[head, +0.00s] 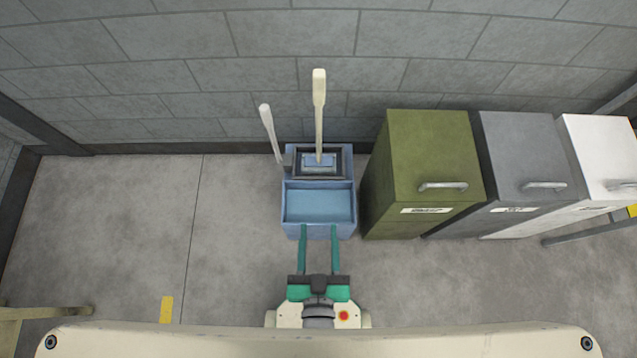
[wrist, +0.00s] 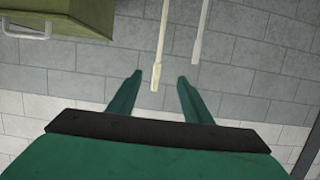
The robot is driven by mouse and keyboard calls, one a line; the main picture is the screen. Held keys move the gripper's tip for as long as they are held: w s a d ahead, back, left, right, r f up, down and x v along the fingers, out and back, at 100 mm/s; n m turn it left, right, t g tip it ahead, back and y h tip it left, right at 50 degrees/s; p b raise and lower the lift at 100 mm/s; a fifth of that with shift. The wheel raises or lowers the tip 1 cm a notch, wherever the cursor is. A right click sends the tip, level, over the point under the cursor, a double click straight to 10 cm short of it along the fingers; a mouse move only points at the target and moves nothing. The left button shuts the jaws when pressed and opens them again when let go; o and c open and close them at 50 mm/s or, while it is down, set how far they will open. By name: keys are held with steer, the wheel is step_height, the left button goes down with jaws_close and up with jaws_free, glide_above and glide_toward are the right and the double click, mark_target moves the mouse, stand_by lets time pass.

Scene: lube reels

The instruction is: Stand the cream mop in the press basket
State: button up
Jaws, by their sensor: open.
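The cream mop's handle (head: 319,112) rises nearly upright from the press basket (head: 342,163) at the back of the blue bucket (head: 318,206). Its lower end meets a blue piece inside the basket; the mop head cannot be made out. My gripper (head: 319,229) is open and empty, its two green fingers over the bucket's front edge. It is nearer to me than the handle and apart from it. In the wrist view, the cream handle (wrist: 163,40) shows beyond and between the open fingers (wrist: 159,78).
A second pale handle (head: 270,133) leans left beside the basket. Green (head: 425,160), grey (head: 525,150) and white (head: 598,145) bins stand to the right, the green one close to the bucket. A block wall (head: 190,75) is behind. Floor at left is clear.

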steer(key=v, duration=0.5)
steer(key=shift+r, duration=0.3)
